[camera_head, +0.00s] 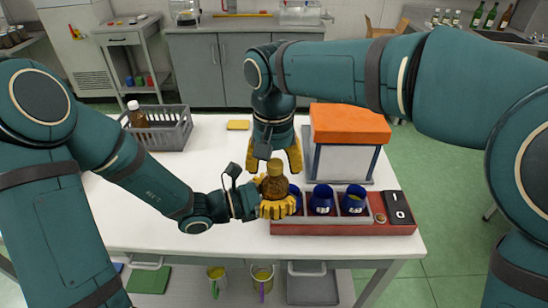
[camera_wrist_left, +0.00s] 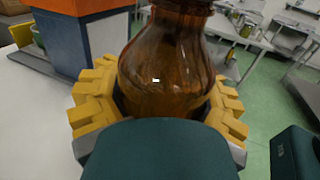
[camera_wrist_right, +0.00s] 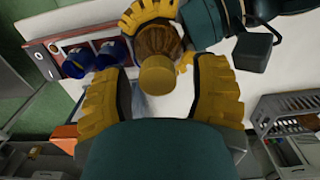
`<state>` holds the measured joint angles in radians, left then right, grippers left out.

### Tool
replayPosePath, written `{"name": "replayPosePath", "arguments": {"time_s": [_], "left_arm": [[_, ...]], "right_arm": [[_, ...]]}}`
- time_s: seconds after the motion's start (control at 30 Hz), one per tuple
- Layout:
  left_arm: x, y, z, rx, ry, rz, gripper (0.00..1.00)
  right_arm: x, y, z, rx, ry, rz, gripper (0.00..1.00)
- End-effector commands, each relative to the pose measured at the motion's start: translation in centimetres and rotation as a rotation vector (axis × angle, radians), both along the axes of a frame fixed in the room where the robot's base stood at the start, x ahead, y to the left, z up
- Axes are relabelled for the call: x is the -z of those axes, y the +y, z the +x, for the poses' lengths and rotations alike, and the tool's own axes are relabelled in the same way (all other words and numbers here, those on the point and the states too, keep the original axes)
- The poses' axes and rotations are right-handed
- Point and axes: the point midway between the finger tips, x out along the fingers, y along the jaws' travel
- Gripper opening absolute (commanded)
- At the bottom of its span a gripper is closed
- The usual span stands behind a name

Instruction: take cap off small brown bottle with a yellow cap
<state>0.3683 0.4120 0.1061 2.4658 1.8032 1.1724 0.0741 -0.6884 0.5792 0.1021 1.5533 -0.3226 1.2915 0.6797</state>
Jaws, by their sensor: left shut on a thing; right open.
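The small brown bottle (camera_head: 274,187) stands upright above the white table, its yellow cap (camera_head: 275,166) on top. My left gripper (camera_head: 275,207) is shut on the bottle's lower body; the left wrist view shows the brown glass (camera_wrist_left: 168,65) between its yellow fingers. My right gripper (camera_head: 274,155) points down from above, open, with its fingers on either side of the cap and apart from it. In the right wrist view the yellow cap (camera_wrist_right: 158,75) sits between the open fingers, seen from above. Whether the bottle's base touches the table is hidden.
A red tray (camera_head: 345,229) with blue cups (camera_head: 322,198) stands just right of the bottle. An orange-topped box (camera_head: 345,150) is behind it. A grey crate (camera_head: 174,133) holding another brown bottle (camera_head: 137,115) and a yellow sponge (camera_head: 238,125) are farther back. The table's left front is clear.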

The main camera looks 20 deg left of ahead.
Motion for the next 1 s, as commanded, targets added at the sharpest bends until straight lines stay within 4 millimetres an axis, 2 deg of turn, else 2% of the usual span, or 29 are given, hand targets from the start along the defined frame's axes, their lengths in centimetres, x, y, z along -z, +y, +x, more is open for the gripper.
{"name": "replayPosePath", "arguments": {"time_s": [0.07,0.1,0.17,0.2,0.27,0.67,0.77,1.0], "left_arm": [[-0.06,-0.02,0.01,0.0,-0.002,-0.001,0.0],[-0.06,-0.02,0.01,0.0,-0.002,-0.001,0.0],[-0.06,-0.02,0.01,0.0,-0.002,-0.001,0.0],[-0.06,-0.02,0.01,0.0,-0.002,-0.001,0.0],[-0.06,-0.02,0.01,0.0,-0.002,-0.001,0.0],[-0.08,-0.09,-0.03,0.003,-0.003,-0.001,0.0],[-0.08,-0.11,-0.05,0.004,-0.003,-0.001,0.0],[-0.09,-0.17,-0.09,0.006,-0.004,0.0,0.0]], "right_arm": [[-0.01,0.0,0.0,0.0,0.0,0.0,0.6],[-0.01,0.01,0.0,0.0,0.0,0.0,0.55],[-0.02,0.01,0.0,0.0,0.0,0.0,0.34],[-0.02,0.01,0.0,0.0,0.0,0.0,0.2],[-0.03,0.02,0.0,0.0,0.0,0.0,0.0],[-0.05,0.09,-0.02,-0.021,0.0,0.002,0.0],[-0.06,0.13,-0.06,-0.122,0.002,0.003,0.0],[-0.07,0.14,-0.09,-0.544,0.006,0.006,0.0]]}}
